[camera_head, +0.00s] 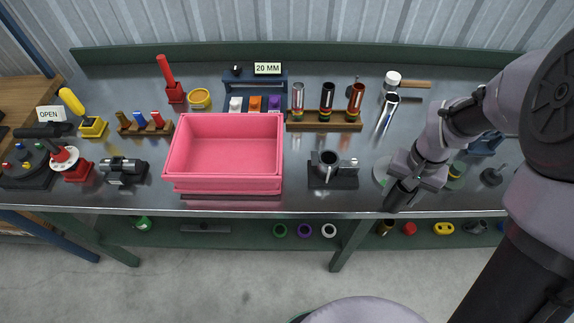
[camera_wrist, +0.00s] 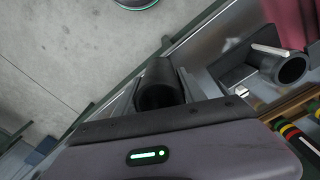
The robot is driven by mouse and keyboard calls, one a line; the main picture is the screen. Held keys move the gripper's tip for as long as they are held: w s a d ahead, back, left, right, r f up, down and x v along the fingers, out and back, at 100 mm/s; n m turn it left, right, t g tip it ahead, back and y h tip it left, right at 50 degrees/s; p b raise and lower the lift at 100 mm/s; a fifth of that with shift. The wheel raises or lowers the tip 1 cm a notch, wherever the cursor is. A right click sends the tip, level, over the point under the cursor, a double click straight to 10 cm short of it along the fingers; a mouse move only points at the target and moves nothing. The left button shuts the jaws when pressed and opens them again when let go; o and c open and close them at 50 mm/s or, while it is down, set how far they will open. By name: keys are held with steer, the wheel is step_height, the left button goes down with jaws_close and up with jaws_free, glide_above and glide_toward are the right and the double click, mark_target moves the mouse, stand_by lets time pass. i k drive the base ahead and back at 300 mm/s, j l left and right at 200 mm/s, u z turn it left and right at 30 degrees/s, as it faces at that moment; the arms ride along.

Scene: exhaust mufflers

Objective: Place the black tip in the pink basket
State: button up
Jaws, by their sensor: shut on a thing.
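The pink basket (camera_head: 224,184) stands on the metal bench left of centre, open at the top and empty as far as I can see. Its pink side also shows at the top right of the wrist view (camera_wrist: 296,18). My gripper (camera_head: 394,198) is at the bench's front edge, well to the right of the basket. It is shut on the black tip (camera_wrist: 160,88), a dark hollow cylinder between the fingers in the wrist view. In the head view the tip is hard to tell from the dark fingers.
A dark stand with a black tube (camera_head: 328,160) lies between my gripper and the basket. Behind it is a wooden rack (camera_head: 323,127) with several chrome and coloured tubes. A sign block (camera_head: 267,69) stands behind the basket. Bare bench lies between basket and stand.

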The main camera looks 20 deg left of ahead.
mark_target(232, 164)
steer(key=j+z, duration=0.1)
steer(key=j, duration=0.25)
steer(key=k+j+z, duration=0.1)
steer(key=j, duration=0.3)
steer(key=k+j, duration=0.15)
steer(key=j, duration=0.2)
steer(key=k+j+z, duration=0.15)
steer(key=j, duration=0.2)
steer(key=k+j+z, duration=0.1)
steer(key=j, duration=0.25)
steer(key=k+j+z, duration=0.1)
steer(key=j, duration=0.25)
